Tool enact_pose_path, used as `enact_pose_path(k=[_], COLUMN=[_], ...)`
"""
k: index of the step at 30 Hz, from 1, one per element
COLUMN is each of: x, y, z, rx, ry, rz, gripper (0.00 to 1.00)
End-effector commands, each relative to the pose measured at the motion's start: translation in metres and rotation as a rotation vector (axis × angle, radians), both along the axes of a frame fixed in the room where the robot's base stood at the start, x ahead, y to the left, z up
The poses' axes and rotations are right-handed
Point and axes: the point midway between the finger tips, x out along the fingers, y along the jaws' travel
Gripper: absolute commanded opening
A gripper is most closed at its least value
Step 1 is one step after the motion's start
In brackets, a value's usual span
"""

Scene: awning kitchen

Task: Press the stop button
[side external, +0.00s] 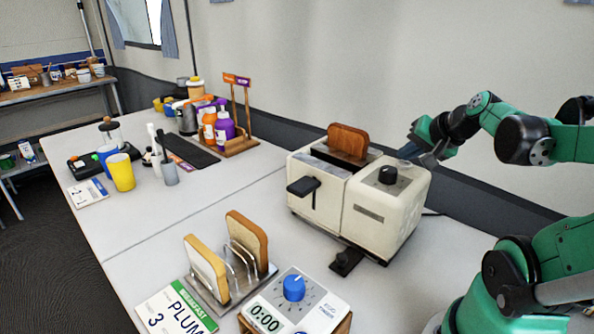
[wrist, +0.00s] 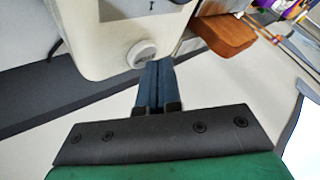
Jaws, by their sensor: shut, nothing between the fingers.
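A cream toaster (side external: 380,215) stands on the table with its lever at the front and a black knob (side external: 388,175) on top. A small round pale button (wrist: 142,54) sits on the toaster's body in the wrist view, just beyond and slightly left of my fingertips. My gripper (wrist: 158,66) is shut with empty fingers. In the side view my gripper (side external: 408,152) is at the back right of the toaster's top, close to it. I cannot tell whether the fingertips touch the button. The button's label is too small to read.
Brown toast (side external: 348,141) sticks up from the toaster slot. A toast rack (side external: 232,285) with bread and an egg timer (side external: 296,300) stand in front. Bottles and cups (side external: 122,172) are at the far left. The wall is close behind the toaster.

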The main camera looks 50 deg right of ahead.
Motion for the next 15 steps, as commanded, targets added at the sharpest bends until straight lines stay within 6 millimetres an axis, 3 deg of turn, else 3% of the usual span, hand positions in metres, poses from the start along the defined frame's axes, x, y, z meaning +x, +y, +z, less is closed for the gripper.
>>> enact_pose_path(k=[15], x=[-0.0002], y=[0.0003], z=[0.0103], rx=[0.0], ry=[0.0], rz=[0.0], gripper=[0.0])
